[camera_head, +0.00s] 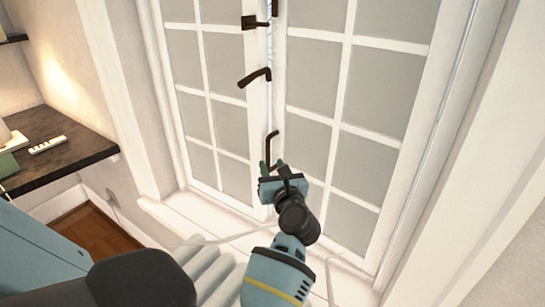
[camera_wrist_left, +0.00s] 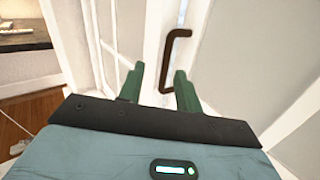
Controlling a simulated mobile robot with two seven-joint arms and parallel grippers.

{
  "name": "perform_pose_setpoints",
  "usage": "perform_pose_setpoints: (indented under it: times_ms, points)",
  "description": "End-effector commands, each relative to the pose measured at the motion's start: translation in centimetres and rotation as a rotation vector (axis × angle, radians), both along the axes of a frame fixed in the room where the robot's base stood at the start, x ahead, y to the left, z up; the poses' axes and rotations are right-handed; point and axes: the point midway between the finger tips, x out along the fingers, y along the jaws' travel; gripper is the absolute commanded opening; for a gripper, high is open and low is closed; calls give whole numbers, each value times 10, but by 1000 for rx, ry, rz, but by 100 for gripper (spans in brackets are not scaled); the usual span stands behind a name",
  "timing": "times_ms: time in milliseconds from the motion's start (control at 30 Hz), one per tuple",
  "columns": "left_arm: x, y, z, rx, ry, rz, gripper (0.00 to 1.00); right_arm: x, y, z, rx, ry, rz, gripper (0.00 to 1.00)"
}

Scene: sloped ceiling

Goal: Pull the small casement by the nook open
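The casement window has two white-framed leaves with grey panes, a left leaf (camera_head: 228,65) and a right leaf (camera_head: 370,90), both looking closed. A dark bent pull handle (camera_head: 270,145) sits low by the line where the leaves meet. It also shows in the left wrist view (camera_wrist_left: 171,55), upright. My left gripper (camera_head: 272,166) is at the lower end of this handle. In the left wrist view its two green fingers (camera_wrist_left: 159,88) stand apart, with the handle's lower end showing between their tips. I cannot tell whether they touch it. My right gripper is not in view.
A dark lever (camera_head: 255,77) and a dark latch (camera_head: 255,22) sit higher on the meeting line. A white sill (camera_head: 190,222) runs below the window. A dark shelf (camera_head: 75,152) with small items stands at left, above a wooden floor (camera_head: 85,230).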

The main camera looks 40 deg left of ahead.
Motion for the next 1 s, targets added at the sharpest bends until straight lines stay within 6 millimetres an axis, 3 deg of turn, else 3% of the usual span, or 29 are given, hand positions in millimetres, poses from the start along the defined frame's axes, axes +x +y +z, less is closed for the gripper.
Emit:
perform_pose_setpoints:
  times_ms: [133, 367, 800, 1000]
  points:
    - [8, -14, 1, -81, -48, -10, 34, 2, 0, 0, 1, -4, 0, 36]
    - [10, -11, 2, -82, -51, -10, 34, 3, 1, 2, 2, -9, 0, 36]
    - [40, 39, 3, -78, -49, -10, 34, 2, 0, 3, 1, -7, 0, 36]
    - [48, 51, 2, -80, -49, -10, 34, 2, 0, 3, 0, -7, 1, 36]
